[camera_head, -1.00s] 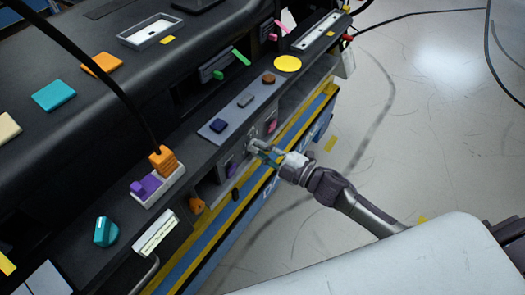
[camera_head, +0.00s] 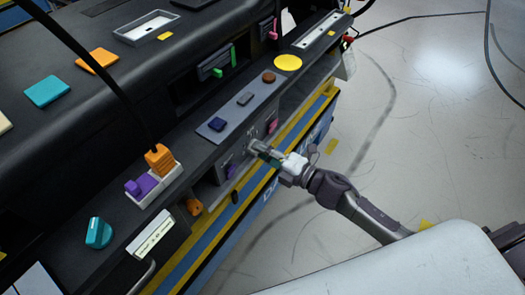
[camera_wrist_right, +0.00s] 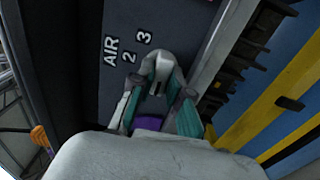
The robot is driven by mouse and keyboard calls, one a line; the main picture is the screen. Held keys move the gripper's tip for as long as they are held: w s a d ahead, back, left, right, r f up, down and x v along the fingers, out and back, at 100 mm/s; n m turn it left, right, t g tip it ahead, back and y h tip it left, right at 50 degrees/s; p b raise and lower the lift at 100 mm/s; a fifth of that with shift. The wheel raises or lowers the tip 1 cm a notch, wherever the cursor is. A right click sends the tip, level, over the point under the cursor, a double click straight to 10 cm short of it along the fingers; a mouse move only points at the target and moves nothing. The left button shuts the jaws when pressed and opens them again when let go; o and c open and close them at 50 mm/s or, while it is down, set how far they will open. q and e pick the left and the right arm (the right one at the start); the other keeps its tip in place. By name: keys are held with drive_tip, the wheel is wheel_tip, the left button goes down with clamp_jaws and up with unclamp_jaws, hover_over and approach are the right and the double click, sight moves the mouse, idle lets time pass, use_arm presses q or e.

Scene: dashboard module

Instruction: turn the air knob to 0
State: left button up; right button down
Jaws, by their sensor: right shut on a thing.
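The air knob (camera_wrist_right: 160,66) is a light grey knob on a dark grey panel, with the label AIR and the numbers 2 and 3 beside it in the right wrist view. My right gripper (camera_wrist_right: 158,88) has its teal-padded fingers closed around the knob, one on each side. In the head view the right gripper (camera_head: 262,152) reaches from the right to the front face of the dashboard, and its fingers hide most of the knob. The 0 mark and the knob's exact setting cannot be made out. My left gripper is not in view.
A purple control (camera_wrist_right: 150,123) sits on the same panel near the knob. An orange knob (camera_head: 194,206) and a teal knob (camera_head: 98,232) lie farther left on the dashboard. A yellow and blue rail (camera_head: 262,185) runs below the panel. The floor at the right is open.

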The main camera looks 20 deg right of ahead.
drive_tip(key=shift+w+r, duration=0.1)
drive_tip(key=c, duration=1.1)
unclamp_jaws()
drive_tip(key=v, duration=1.2)
